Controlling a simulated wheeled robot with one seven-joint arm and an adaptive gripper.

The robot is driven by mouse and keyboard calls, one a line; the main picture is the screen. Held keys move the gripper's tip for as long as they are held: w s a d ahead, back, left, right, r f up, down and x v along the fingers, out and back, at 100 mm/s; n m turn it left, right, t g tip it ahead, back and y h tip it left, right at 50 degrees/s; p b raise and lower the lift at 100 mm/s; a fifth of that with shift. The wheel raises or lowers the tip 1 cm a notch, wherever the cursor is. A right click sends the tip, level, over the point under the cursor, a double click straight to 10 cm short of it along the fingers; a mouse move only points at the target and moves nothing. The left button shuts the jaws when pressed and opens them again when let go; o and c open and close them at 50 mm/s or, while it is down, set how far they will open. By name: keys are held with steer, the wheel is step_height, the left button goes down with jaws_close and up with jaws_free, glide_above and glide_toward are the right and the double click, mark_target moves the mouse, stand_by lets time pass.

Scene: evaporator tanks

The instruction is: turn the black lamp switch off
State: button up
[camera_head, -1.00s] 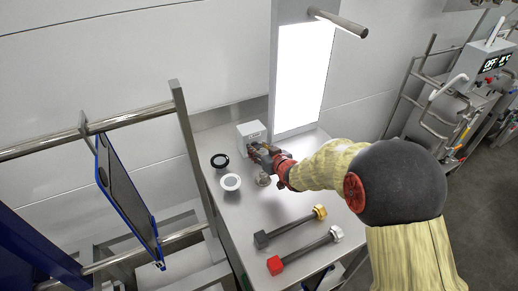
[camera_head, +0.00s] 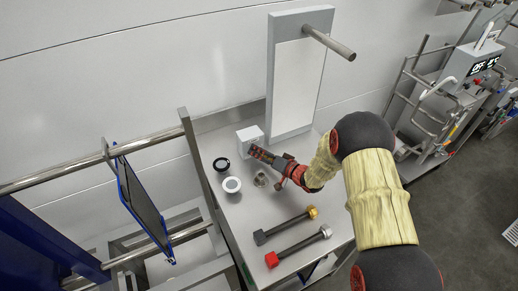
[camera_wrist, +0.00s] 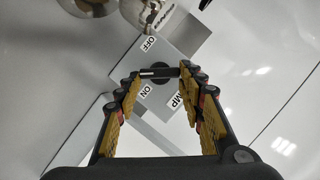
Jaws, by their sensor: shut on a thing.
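The lamp switch is a black bar (camera_wrist: 160,72) on a small grey box, which carries OFF, ON and LAMP labels in the wrist view (camera_wrist: 185,35). The box stands at the back of the steel table in the head view (camera_head: 248,137). My gripper (camera_head: 256,152) reaches the front of the box. In the wrist view my gripper (camera_wrist: 160,74) has its fingertips on both sides of the black bar, shut on it. The switch is hidden behind my gripper in the head view.
Two bolt-like rods (camera_head: 285,226) (camera_head: 298,248) lie at the front of the table. A metal bar (camera_head: 329,43) juts from the panel top.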

steer(key=m, duration=0.1)
steer(key=m+y, duration=0.1)
steer(key=m+y+p, duration=0.1)
steer(key=shift+w+d+f+m+t, duration=0.1)
steer(key=shift+d+f+m+t, duration=0.1)
steer(key=shift+f+m+t, duration=0.1)
steer(key=shift+f+m+t+y, duration=0.2)
steer(key=shift+m+y, duration=0.1)
steer(key=shift+m, duration=0.5)
steer(key=shift+f+m+t+y, duration=0.1)
steer(key=shift+m+t+y, duration=0.15)
steer(key=shift+m, duration=0.55)
steer(key=o, duration=1.2)
steer(key=v, duration=1.2)
steer(key=shift+d, duration=0.1)
